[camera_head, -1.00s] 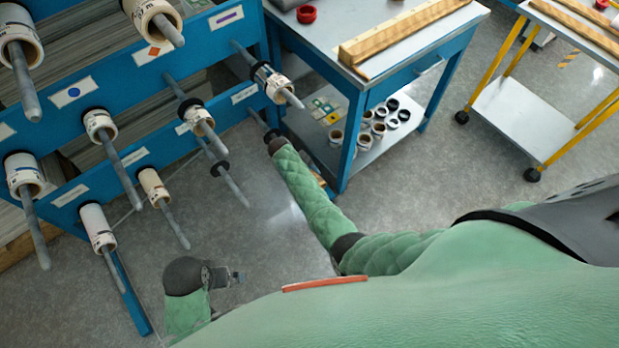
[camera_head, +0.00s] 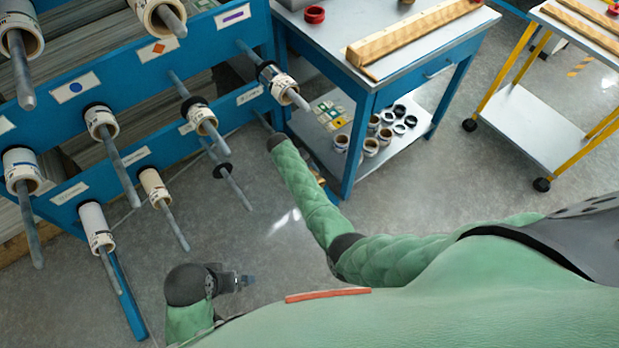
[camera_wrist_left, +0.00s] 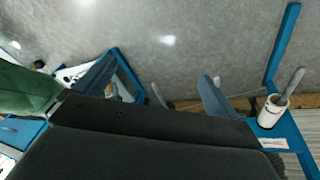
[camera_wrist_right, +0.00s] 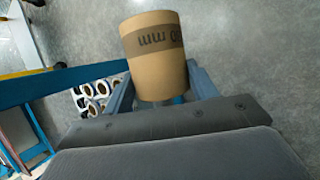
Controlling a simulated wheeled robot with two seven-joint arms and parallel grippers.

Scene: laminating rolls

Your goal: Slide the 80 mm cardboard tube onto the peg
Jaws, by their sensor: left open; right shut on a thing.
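The cardboard tube (camera_wrist_right: 153,72) is brown with a darker printed band ending in "0 mm". My right gripper (camera_wrist_right: 160,92) is shut on it in the right wrist view. Another grey peg (camera_head: 236,188) carries a black collar and no roll. I cannot tell which peg is meant. My left gripper (camera_head: 247,281) is open and empty, low and away from the rack; its spread fingers show in the left wrist view (camera_wrist_left: 155,88).
A yellow-framed cart (camera_head: 510,118) stands at right. Floor between is clear.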

